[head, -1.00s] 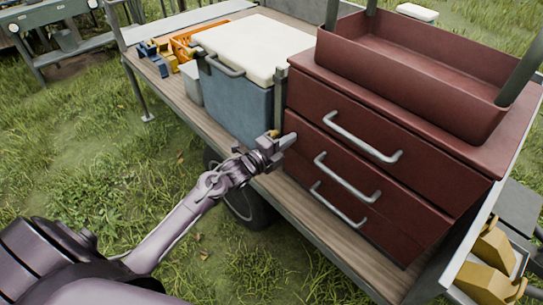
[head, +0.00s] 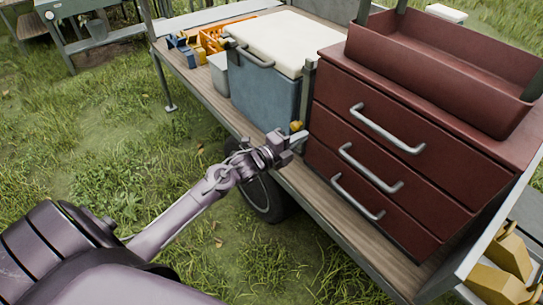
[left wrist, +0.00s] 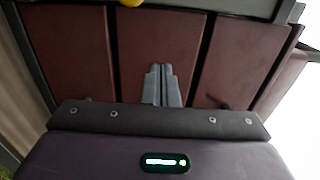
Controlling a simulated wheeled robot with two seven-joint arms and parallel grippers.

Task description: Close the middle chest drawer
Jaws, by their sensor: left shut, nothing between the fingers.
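The dark red chest (head: 330,75) stands on the trailer bed with three drawers, each with a grey bar handle. The middle drawer (head: 330,135) looks about flush with the top drawer (head: 340,92) and bottom drawer (head: 320,160); a small gap cannot be ruled out. My left gripper (head: 302,137) is shut and empty at the left end of the middle drawer's front. In the left wrist view its closed fingers (left wrist: 160,84) point at the middle drawer front (left wrist: 160,40); contact is unclear. My right gripper is not in view.
A red open tray (head: 440,65) sits on the chest. A blue cooler (head: 262,95) with a white lid stands left of it. A small yellow thing (head: 297,126) is by my fingertips. The wooden bed edge (head: 340,232) runs below the drawers. Grass lies open at left.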

